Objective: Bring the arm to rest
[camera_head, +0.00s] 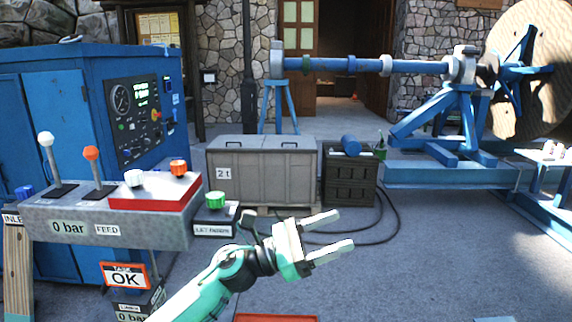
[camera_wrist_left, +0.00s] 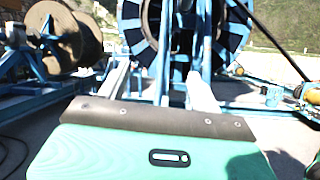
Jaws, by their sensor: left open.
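My left arm comes in from the bottom of the head view. Its gripper (camera_head: 347,230) is open and empty, with its two pale fingers apart and pointing right over the grey floor. In the left wrist view the two fingers (camera_wrist_left: 158,88) stand apart with nothing between them. Behind them in that view is a large blue cable reel (camera_wrist_left: 222,35). My right gripper is in neither view.
A control panel (camera_head: 60,225) with levers and buttons stands left of my arm, before a blue cabinet (camera_head: 55,100). A grey chest (camera_head: 262,172) and dark crate (camera_head: 350,180) stand behind. A blue stand (camera_head: 440,175) carries a wooden reel (camera_head: 530,70). Floor right of the gripper is clear.

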